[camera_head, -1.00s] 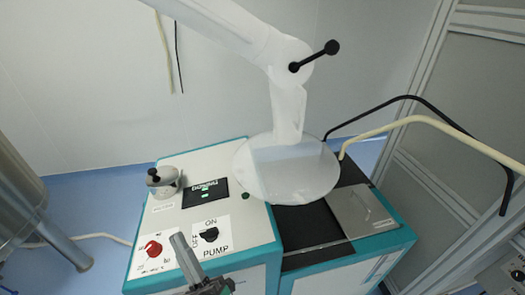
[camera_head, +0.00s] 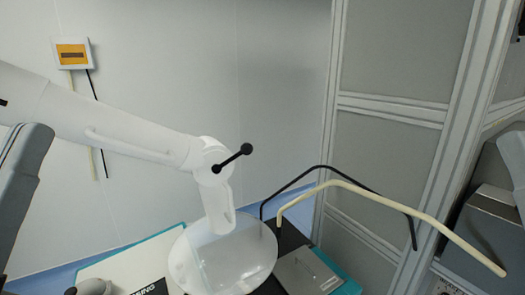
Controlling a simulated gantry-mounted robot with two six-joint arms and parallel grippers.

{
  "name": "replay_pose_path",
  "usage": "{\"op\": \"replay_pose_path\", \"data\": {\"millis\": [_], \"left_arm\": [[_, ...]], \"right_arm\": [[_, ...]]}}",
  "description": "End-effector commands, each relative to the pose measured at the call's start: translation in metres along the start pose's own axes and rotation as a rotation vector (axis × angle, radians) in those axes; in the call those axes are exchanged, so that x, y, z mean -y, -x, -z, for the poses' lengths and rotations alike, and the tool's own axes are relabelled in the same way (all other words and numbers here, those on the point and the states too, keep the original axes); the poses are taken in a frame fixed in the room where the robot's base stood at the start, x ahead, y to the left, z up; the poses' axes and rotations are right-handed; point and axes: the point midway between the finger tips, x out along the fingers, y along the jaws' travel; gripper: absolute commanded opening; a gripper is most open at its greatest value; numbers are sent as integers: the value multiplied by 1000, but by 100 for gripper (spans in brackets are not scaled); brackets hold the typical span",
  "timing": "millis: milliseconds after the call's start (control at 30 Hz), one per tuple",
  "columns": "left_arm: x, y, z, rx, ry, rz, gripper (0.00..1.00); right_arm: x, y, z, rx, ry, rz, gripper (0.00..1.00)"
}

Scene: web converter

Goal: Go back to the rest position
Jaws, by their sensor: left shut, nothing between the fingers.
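My left arm shows as a grey shape with my left gripper (camera_head: 22,185) at the left edge of the view, cut off by the frame. The gripper is shut and empty, and its fingertips are hard to make out. It is apart from the white-and-teal machine (camera_head: 125,268), whose top shows at the bottom. A grey knob (camera_head: 94,287) and part of a black display (camera_head: 152,288) show at the bottom edge. The pump switch is out of view.
A white jointed arm (camera_head: 110,130) with a clear round hood (camera_head: 222,258) hangs over the machine. A black tube (camera_head: 290,187) and a cream tube (camera_head: 385,202) arch to the right.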

Motion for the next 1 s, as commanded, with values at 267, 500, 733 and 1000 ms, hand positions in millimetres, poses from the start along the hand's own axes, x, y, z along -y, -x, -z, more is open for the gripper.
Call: {"op": "replay_pose_path", "data": {"millis": [267,500,733,1000], "left_arm": [[-1,-109,99,2,-1,-2,0],[-1,-198,180,2,-1,-2,0],[-1,-247,225,3,-1,-3,0],[-1,-248,226,2,-1,-3,0]], "right_arm": [[0,-109,100,1,0,0,50],[-1,-197,181,1,0,0,50],[-1,-247,226,1,0,0,50],[-1,-247,227,2,0,0,50]]}}
